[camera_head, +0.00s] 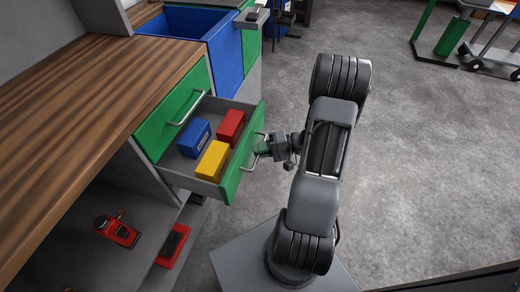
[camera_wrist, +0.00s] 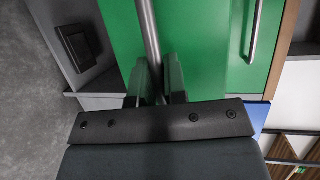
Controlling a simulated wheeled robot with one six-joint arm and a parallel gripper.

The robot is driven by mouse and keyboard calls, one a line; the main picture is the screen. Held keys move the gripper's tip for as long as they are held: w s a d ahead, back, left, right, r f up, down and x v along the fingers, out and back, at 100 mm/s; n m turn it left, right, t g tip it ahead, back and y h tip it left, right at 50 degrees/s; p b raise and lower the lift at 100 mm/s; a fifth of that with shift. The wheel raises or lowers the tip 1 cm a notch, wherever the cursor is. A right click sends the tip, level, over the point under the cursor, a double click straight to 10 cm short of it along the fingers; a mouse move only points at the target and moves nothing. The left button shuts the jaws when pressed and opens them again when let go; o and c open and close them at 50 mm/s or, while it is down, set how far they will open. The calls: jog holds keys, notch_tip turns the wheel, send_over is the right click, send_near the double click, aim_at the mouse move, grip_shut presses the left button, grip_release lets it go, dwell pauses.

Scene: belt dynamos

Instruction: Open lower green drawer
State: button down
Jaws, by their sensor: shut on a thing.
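The lower green drawer (camera_head: 238,160) stands pulled out from the workbench in the head view. It holds a blue box (camera_head: 194,137), a red box (camera_head: 230,125) and a yellow box (camera_head: 213,160). My gripper (camera_head: 263,149) is at the front of this drawer, shut on its metal bar handle (camera_wrist: 149,35). In the wrist view the handle runs between the two fingers of my gripper (camera_wrist: 158,82), with the green drawer front behind it. The upper green drawer (camera_head: 172,110) is closed, and its handle (camera_head: 185,110) is free.
The wooden worktop (camera_head: 95,105) lies left of the drawers. A blue bin (camera_head: 205,45) stands behind. Red tools (camera_head: 117,231) lie on the lower shelf. Open grey floor (camera_head: 420,160) spreads to the right, with a trolley (camera_head: 488,58) at the far right.

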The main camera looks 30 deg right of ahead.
jog(key=c, duration=1.2)
grip_release()
jog(key=shift+o, duration=0.2)
jog(key=p+v, duration=0.2)
jog(key=v, duration=1.1)
jog(key=shift+s+d, duration=0.15)
jog(key=shift+d, duration=0.2)
